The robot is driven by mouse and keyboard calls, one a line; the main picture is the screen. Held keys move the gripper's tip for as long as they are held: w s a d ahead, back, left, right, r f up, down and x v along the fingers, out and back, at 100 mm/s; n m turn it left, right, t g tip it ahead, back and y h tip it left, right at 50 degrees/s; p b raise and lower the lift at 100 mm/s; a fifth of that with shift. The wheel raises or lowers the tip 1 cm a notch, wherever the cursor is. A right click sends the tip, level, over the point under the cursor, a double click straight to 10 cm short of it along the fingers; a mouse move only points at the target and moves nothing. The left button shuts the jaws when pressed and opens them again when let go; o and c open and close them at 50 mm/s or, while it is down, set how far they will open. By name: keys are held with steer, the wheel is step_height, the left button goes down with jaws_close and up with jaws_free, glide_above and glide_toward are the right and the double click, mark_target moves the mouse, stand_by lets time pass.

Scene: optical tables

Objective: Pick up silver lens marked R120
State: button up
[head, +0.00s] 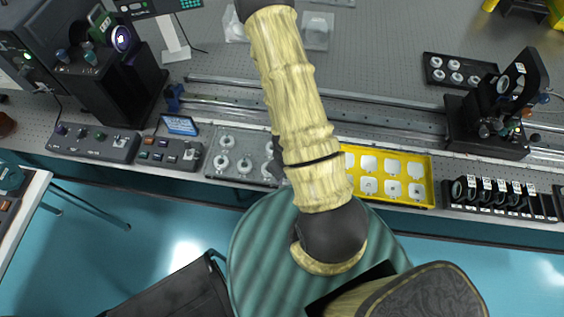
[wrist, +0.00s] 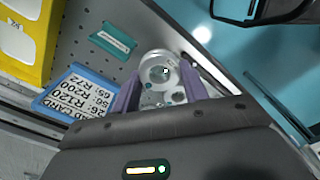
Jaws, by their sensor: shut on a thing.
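In the wrist view, the two purple fingers of my gripper (wrist: 159,88) are closed on a round silver lens (wrist: 153,57) with a clear centre. The lens sits between the fingertips, close to the perforated table top. I cannot read any R120 mark on it, and I cannot tell whether it is clear of the surface. In the head view my arm hides the gripper and this lens. A grey tray (head: 210,172) with several silver ring-shaped lenses lies just left of my arm.
A yellow tray (head: 433,180) of pale square pieces lies right of my arm; its edge shows in the wrist view (wrist: 30,75). A rack of dark mounted optics (head: 500,212) stands at the far right. Blue floor lies beyond the table edge.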

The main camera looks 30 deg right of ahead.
steer(key=shift+s+d+r+p, duration=0.1)
steer(key=shift+s+r+p, duration=0.2)
steer(key=shift+p, duration=0.35)
steer(key=shift+s+d+r+p, duration=0.1)
steer(key=shift+s+p, duration=0.3)
steer(key=shift+p, duration=0.2)
steer(key=s+d+p, duration=0.3)
steer(key=s+p, duration=0.4)
steer(key=s, duration=0.4)
steer(key=shift+s+d+f+p, duration=0.15)
steer(key=shift+s+f+p, duration=0.05)
steer(key=shift+f+p, duration=0.2)
steer(key=shift+w, duration=0.1)
